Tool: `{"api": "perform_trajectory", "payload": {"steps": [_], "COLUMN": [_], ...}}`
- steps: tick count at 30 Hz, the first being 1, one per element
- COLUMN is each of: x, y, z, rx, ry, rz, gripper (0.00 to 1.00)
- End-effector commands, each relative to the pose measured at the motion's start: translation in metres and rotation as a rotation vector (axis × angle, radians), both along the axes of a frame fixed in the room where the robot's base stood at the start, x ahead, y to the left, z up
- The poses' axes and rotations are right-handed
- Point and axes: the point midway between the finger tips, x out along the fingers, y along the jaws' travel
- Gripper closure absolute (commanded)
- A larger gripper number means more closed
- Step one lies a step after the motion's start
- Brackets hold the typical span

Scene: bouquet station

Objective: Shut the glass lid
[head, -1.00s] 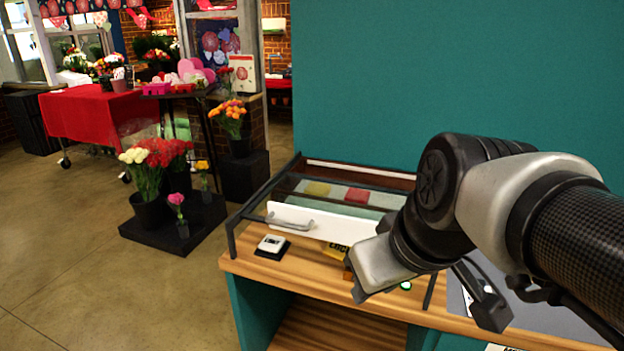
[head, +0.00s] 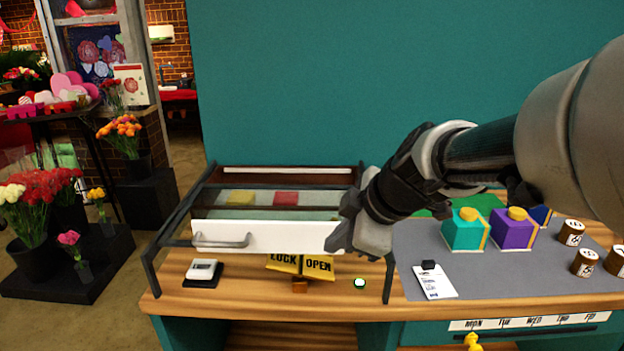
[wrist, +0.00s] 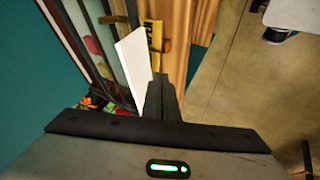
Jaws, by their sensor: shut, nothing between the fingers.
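The display case on the wooden counter has a dark frame (head: 180,215) and a glass top (head: 245,213). A white panel with a grey bar handle (head: 222,241) crosses it partway back from the frame's front. I take the panel (head: 285,236) as the lid's front edge; how far the lid is open I cannot tell. My gripper (head: 345,238) is shut and empty at the panel's right end. In the wrist view the panel (wrist: 134,62) lies close beside my gripper (wrist: 160,84); contact is unclear. The handle's left part is clear of my gripper.
A yellow lock/open sign (head: 305,266), a white device on a black base (head: 202,271) and a green-lit button (head: 360,283) sit at the front. Teal (head: 465,231) and purple (head: 512,230) boxes and small jars (head: 584,262) stand on the grey mat at right.

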Motion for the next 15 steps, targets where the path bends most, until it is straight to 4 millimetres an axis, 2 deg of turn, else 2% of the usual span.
{"api": "perform_trajectory", "payload": {"steps": [1, 8, 15], "x": [0.005, 0.028, 0.061], "y": [0.004, 0.022, 0.021], "z": [-0.012, -0.05, -0.048], "rx": [0.002, 0.002, 0.001], "ry": [0.007, 0.007, 0.003], "rz": [0.001, 0.0, -0.001], "gripper": [1.0, 1.0, 1.0]}}
